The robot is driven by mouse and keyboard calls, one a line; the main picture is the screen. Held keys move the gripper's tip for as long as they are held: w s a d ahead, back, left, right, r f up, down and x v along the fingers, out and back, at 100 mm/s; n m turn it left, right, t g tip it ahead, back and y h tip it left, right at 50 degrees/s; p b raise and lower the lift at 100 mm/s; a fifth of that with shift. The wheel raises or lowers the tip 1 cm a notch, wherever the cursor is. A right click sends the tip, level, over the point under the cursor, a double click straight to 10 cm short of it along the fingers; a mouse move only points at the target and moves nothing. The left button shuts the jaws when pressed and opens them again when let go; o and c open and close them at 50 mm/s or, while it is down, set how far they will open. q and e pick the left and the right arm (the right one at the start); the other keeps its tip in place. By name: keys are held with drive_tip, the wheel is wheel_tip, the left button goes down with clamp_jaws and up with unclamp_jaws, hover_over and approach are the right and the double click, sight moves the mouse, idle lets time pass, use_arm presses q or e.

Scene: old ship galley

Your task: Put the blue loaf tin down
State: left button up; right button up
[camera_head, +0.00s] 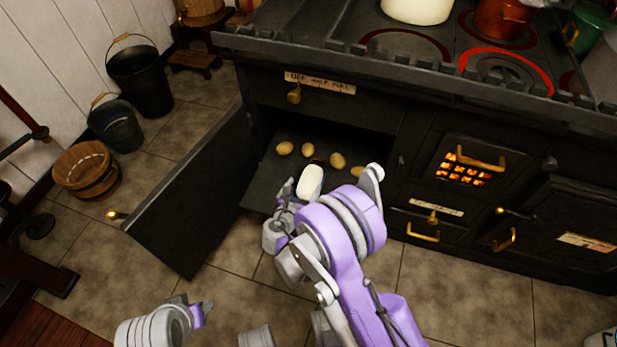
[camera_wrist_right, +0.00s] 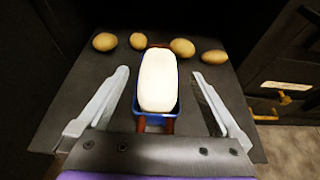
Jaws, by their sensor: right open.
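The blue loaf tin (camera_wrist_right: 176,110) holds a pale white loaf of dough (camera_wrist_right: 158,80) and has a reddish-brown handle at each end. It rests on the dark shelf or tray (camera_wrist_right: 75,110) in the open oven; the dough also shows in the head view (camera_head: 311,180). My right gripper (camera_wrist_right: 161,74) is open, with one finger on each side of the tin and a visible gap to both. In the head view, my right gripper (camera_head: 288,208) is at the oven mouth and hides the tin's near end. My left gripper (camera_head: 203,311) shows only partly at the lower left.
Several potatoes (camera_head: 338,161) lie behind the tin. The oven door (camera_head: 195,195) hangs open to the left. The black stove (camera_head: 420,110) has a glowing grate (camera_head: 462,170) to the right. Buckets (camera_head: 140,80) and a wooden tub (camera_head: 87,170) stand at the left wall.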

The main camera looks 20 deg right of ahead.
drive_tip(key=s+d+r+m+g+y, duration=0.2)
drive_tip(key=s+d+r+m+g, duration=0.1)
drive_tip(key=s+r+m, duration=0.4)
drive_tip(key=s+d+r+m+g+y, duration=0.1)
drive_tip(key=s+d+r+m+g, duration=0.1)
drive_tip(key=s+d+r+m, duration=0.4)
drive_tip(key=s+a+m+g+y, duration=0.1)
drive_tip(key=s+a+m+y, duration=0.1)
drive_tip(key=s+m, duration=0.6)
drive_tip(key=s+a+r+m+y, duration=0.1)
drive_tip(key=s+a+m+y, duration=0.1)
drive_tip(key=s+m, duration=0.6)
drive_tip(key=shift+s+a+r+g+y, duration=0.2)
drive_tip(key=shift+s+a+g+y, duration=0.15)
drive_tip(key=shift+s, duration=0.4)
